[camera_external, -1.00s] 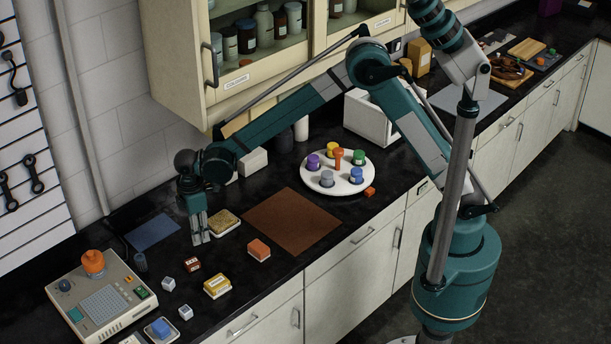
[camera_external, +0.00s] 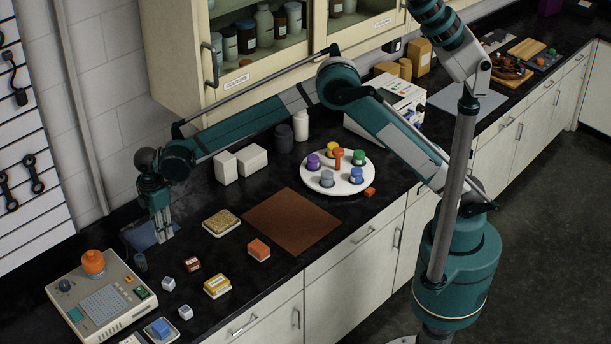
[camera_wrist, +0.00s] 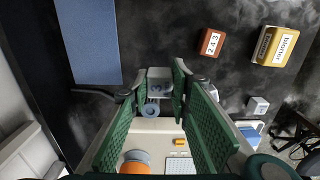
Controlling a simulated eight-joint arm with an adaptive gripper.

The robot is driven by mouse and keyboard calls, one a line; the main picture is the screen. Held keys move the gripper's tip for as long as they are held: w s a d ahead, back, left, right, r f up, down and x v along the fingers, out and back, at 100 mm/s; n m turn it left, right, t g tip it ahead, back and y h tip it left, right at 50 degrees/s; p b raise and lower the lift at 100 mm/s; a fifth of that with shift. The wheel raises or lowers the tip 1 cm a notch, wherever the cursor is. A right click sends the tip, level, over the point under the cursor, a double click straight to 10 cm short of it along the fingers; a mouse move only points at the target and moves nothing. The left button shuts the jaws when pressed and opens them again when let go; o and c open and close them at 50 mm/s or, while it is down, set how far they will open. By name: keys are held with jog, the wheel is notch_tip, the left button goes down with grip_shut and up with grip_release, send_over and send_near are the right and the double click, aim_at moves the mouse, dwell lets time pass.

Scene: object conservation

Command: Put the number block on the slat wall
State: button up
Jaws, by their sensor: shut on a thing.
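My gripper (camera_wrist: 158,90) is shut on a small pale grey block (camera_wrist: 158,86) marked with a dark "3", which shows between the green finger pads in the wrist view. In the external view my gripper (camera_external: 162,236) points down over the blue mat, left of the sponge-like block; the held block is too small to make out there. The slat wall (camera_external: 32,130) is at the far left, white with dark horizontal grooves. Dark tools hang on it. My gripper is to its right and apart from it.
The blue mat (camera_external: 148,236) lies near the wall. Small pale cubes (camera_external: 168,284), a brown block (camera_external: 193,264) and a yellow block (camera_external: 217,285) sit nearby. The cabinet (camera_external: 240,90) overhangs the counter.

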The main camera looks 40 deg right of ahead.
send_over(168, 257)
jog(key=shift+a+f, duration=0.1)
jog(key=shift+f, duration=3.05)
jog(key=shift+f, duration=1.9)
jog(key=shift+f, duration=0.1)
jog(key=o, duration=0.8)
